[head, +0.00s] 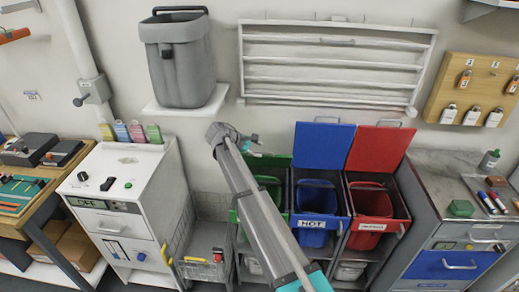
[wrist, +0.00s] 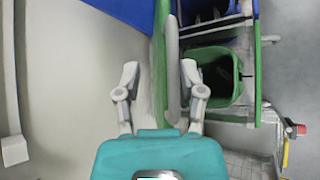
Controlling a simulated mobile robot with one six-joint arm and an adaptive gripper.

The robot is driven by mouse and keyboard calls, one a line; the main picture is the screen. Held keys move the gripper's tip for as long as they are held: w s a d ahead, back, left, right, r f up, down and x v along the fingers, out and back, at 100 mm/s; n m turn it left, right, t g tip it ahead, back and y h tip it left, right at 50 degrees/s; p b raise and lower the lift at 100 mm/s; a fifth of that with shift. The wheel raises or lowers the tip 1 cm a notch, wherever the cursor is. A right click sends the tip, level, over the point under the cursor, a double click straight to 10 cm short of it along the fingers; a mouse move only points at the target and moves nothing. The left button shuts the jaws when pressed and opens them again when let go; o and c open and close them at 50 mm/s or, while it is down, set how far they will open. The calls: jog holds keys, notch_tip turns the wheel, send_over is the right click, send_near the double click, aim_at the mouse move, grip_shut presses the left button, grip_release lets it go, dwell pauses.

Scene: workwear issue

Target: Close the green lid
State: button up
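The green lid (head: 276,161) stands raised at the back of the green bin (head: 240,216) in the head view, partly hidden behind my arm. In the wrist view the lid (wrist: 159,35) shows nearly edge-on, with a grey bar handle (wrist: 172,70) along it. The open green bin (wrist: 240,92) lies to its right. My gripper (wrist: 160,72) is open, its two fingers spread. The lid edge and handle show between the fingers in the picture; I cannot tell whether they touch. In the head view my gripper (head: 250,144) is in front of the wall, near the lid's upper left.
A blue bin (head: 318,222) and a red bin (head: 375,218) stand to the right with raised lids. A wire basket (head: 205,240) and a white cabinet (head: 125,185) are at left. A grey container (head: 180,62) sits on a wall shelf above. A drying rack (head: 338,60) hangs above the bins.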

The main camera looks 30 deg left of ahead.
jog(key=p+v, duration=0.8)
jog(key=v, duration=0.6)
jog(key=shift+w+a+r+p, duration=0.15)
jog(key=shift+w+r+p, duration=0.1)
jog(key=shift+r+p, duration=0.05)
dwell(1.3)
dwell(0.4)
jog(key=w+d+f+m+g+b, duration=0.1)
jog(key=w+d+f+m+g, duration=0.15)
jog(key=d, duration=1.05)
jog(key=w+d+f+m+g+y, duration=0.1)
jog(key=w+d+f+m+g, duration=0.15)
jog(key=d, duration=1.05)
jog(key=w+d+f+m+g+b, duration=0.15)
jog(key=d+m, duration=0.25)
jog(key=d, duration=0.9)
jog(key=s+d+f+m+y, duration=0.1)
jog(key=s+d+m, duration=0.2)
jog(key=d, duration=0.7)
jog(key=s+d+f+m+g+y+b, duration=0.1)
jog(key=s+d+m, duration=0.3)
jog(key=d, duration=0.6)
jog(key=s+d+f+m+g+y, duration=0.1)
jog(key=s+d+f+m+y, duration=0.2)
jog(key=s+d, duration=0.4)
jog(key=d+m, duration=0.1)
jog(key=d, duration=0.2)
jog(key=shift+f+b, duration=0.15)
jog(key=shift+b, duration=0.2)
